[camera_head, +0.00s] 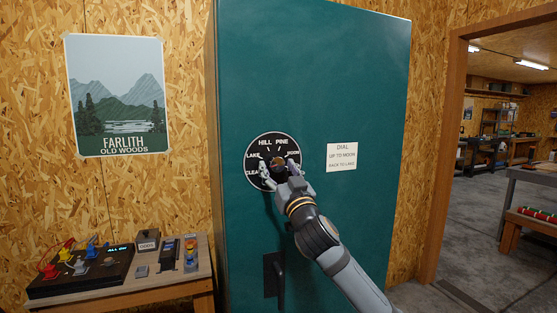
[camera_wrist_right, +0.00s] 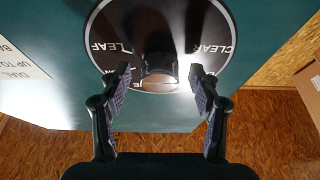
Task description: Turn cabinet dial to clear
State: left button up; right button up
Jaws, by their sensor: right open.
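The teal cabinet (camera_head: 310,80) fills the middle of the head view. Its round black dial (camera_head: 264,142) has white words around the rim, with HILL, PINE, LAKE and part of CLEAR readable. In the wrist view the dial face (camera_wrist_right: 112,22) shows LEAF at left and CLEAR at right. The dial's dark brown knob (camera_wrist_right: 160,45) sticks out toward my right gripper (camera_head: 279,172). In the wrist view the right gripper (camera_wrist_right: 160,82) is open, one finger on each side of the knob's end, with gaps visible. Where the knob points I cannot tell. My left gripper is out of view.
A paper note (camera_head: 342,158) on the door reads DIAL, UP TO MOON, BACK TO LAKE. A dark handle (camera_head: 279,280) sits below the dial. A wooden bench (camera_head: 150,285) with a switch panel (camera_head: 80,270) stands at left. An open doorway is at right.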

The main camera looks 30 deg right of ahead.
jog(key=c, duration=1.1)
jog(key=shift+d+f+n+b, duration=0.1)
jog(key=shift+n+b, duration=0.3)
jog(key=shift+n, duration=0.2)
jog(key=shift+c, duration=0.4)
jog(key=shift+n+y, duration=0.9)
jog(key=shift+n, duration=0.3)
jog(key=o, duration=1.2)
